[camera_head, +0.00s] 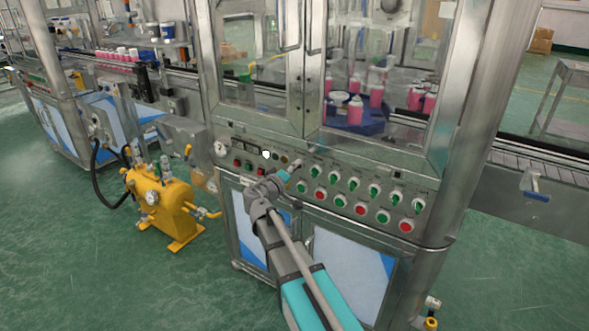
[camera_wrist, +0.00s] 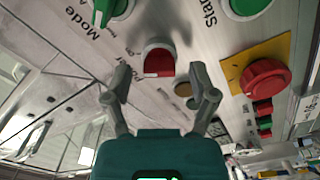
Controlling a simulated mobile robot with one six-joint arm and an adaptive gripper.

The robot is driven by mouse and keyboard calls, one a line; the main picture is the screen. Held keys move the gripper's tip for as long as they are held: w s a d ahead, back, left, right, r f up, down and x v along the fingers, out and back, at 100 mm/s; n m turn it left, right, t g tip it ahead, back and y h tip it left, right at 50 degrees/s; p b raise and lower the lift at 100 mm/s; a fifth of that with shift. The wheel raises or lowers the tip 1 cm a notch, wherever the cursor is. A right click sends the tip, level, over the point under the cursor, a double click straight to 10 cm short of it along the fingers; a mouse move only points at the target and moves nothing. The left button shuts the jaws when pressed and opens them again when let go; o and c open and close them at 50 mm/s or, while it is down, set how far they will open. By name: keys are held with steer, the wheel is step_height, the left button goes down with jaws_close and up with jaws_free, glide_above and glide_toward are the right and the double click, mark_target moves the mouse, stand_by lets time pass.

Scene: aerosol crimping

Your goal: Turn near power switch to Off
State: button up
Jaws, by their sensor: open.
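My gripper (camera_head: 292,173) is in front of the left part of the machine's control panel (camera_head: 330,177). In the wrist view its two fingers (camera_wrist: 160,82) are apart, with nothing between them.
A green knob marked Mode (camera_wrist: 108,8) and a green button near Start (camera_wrist: 247,6) are close by. Several green knobs and red and green buttons (camera_head: 360,208) fill the panel's right. A yellow tank (camera_head: 158,207) stands left. Steel door frames rise above the panel.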

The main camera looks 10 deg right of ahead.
steer(key=shift+w+d, duration=0.25)
steer(key=shift+d, duration=0.05)
jaws_close()
stand_by(0.4)
